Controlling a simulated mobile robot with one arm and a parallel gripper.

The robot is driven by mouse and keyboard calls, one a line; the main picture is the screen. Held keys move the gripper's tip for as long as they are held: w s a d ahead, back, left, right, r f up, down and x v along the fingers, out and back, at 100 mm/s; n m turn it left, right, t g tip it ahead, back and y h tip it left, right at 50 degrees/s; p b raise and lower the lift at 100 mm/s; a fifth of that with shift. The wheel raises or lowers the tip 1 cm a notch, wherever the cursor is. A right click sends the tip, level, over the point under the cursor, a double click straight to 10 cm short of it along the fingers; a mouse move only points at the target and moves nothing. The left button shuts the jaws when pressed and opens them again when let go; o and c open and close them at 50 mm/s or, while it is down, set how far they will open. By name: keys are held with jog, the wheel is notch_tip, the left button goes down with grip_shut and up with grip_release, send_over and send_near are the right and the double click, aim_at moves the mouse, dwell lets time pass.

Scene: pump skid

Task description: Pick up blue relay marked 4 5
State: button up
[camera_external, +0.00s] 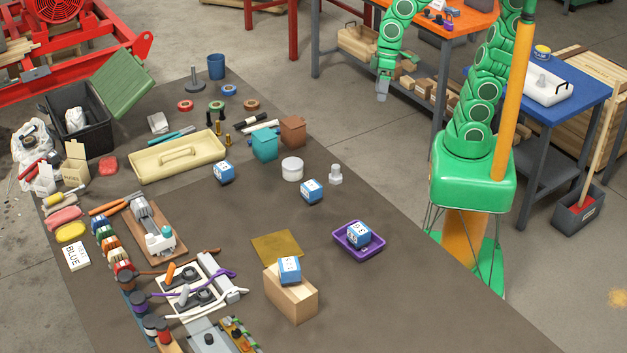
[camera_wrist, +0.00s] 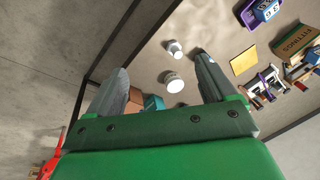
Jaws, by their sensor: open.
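Several blue relays with white marked tops are on the dark mat. One relay (camera_external: 224,172) is beside the cream tray, and another (camera_external: 312,190) is near the white jar. A third relay (camera_external: 359,234) sits in a purple tray (camera_external: 343,246); it also shows in the wrist view (camera_wrist: 266,10). The marks are too small to read surely, so I cannot tell which says 4 5. My gripper (camera_external: 383,90) is open and empty, beyond the mat and away from all relays; its two fingers show in the wrist view (camera_wrist: 161,62).
Tools and parts crowd the left side. Mat around the purple tray is clear.

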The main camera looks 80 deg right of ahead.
jog(key=w+a+r+m+t+y, duration=0.1)
jog(key=w+a+t, duration=0.2)
jog(key=w+a, duration=0.8)
jog(key=w+a+r+m+t+y, duration=0.1)
jog(key=w+a+t, duration=0.4)
jog(key=w, duration=1)
jog(key=w+a+r+m+t+y, duration=0.1)
jog(key=w+a+t, duration=0.1)
jog(key=w+a, duration=0.95)
jog(key=w+f+m+t+h, duration=0.1)
jog(key=w+f+h, duration=0.1)
jog(key=w+f, duration=0.3)
jog(key=m+g+h, duration=0.1)
jog(key=m+h, duration=0.4)
jog(key=h, duration=0.7)
send_near(224, 166)
jog(key=w, duration=0.1)
jog(key=w+d, duration=0.1)
jog(key=shift+w+f, duration=0.2)
jog(key=shift+w, duration=0.1)
jog(key=shift+s+d+f+m+g, duration=0.2)
jog(key=shift+s+f+m+g, duration=0.1)
jog(key=shift+f, duration=0.05)
jog(key=shift+w+d+f, duration=0.15)
jog(key=shift+d, duration=0.05)
jog(key=shift+r+x, duration=0.1)
jog(key=shift+x, duration=1.7)
jog(key=shift+r+x, duration=0.15)
jog(key=shift+x, duration=1.65)
jog(key=shift+w, duration=0.15)
